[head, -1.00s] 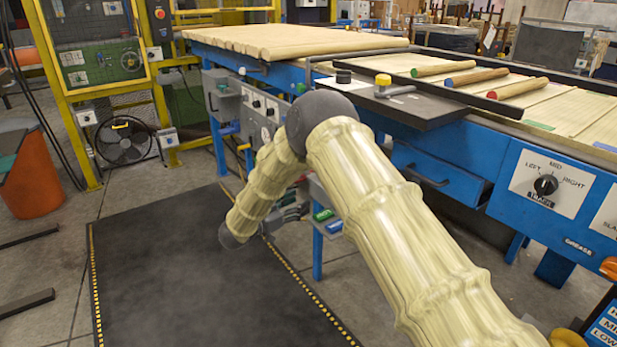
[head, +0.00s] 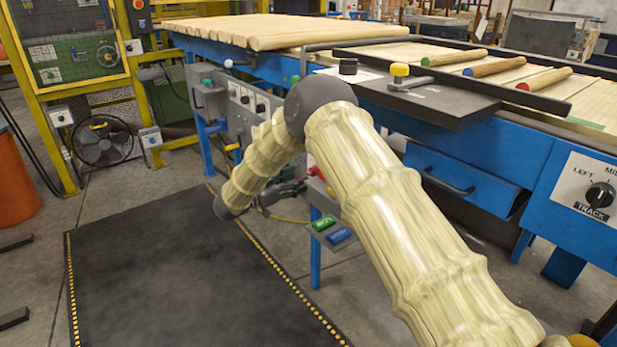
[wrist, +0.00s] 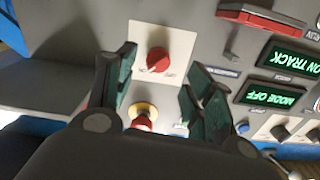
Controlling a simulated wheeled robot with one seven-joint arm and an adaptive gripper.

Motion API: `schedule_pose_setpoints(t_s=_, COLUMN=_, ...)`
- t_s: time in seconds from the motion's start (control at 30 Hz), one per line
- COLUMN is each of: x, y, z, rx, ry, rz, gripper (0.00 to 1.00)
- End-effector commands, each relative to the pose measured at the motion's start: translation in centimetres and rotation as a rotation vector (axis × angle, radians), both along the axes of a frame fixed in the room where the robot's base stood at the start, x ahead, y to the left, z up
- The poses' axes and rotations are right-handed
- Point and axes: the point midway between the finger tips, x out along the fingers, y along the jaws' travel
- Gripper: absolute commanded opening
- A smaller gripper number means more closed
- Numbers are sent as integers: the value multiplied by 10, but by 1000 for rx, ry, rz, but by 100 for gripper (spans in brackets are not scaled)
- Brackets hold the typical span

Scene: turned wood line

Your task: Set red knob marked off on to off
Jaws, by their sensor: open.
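The red knob (wrist: 158,60) sits on a white plate (wrist: 185,41) on a grey panel in the wrist view. Small marks below it are too small to read, so I cannot tell its setting. My gripper (wrist: 157,72) is open, with one dark green-padded finger on each side of the knob in the picture. I see no contact with the knob. In the head view my gripper (head: 284,192) is at the front of the blue machine, partly behind my arm. I cannot make out the knob there.
In the wrist view, a red button on a yellow ring (wrist: 142,113) sits close below the knob. Right of it are a red handle (wrist: 262,19) and green displays reading ON TRACK (wrist: 291,59) and MODE OFF (wrist: 272,95). The dark floor mat (head: 170,270) is clear.

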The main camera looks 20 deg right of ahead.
Motion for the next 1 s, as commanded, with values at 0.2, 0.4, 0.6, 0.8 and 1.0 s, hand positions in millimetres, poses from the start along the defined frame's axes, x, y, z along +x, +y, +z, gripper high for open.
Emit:
schedule_pose_setpoints(t_s=0.2, x=11, y=-34, z=-1, rx=0, ry=0, rz=-4, gripper=53)
schedule_pose_setpoints(t_s=0.4, x=17, y=-50, z=-1, rx=-1, ry=0, rz=-2, gripper=53)
schedule_pose_setpoints(t_s=0.6, x=19, y=-55, z=0, rx=0, ry=0, rz=-2, gripper=53)
schedule_pose_setpoints(t_s=0.8, x=19, y=-55, z=0, rx=0, ry=0, rz=-2, gripper=53)
schedule_pose_setpoints(t_s=1.0, x=19, y=-55, z=0, rx=-1, ry=0, rz=-2, gripper=16)
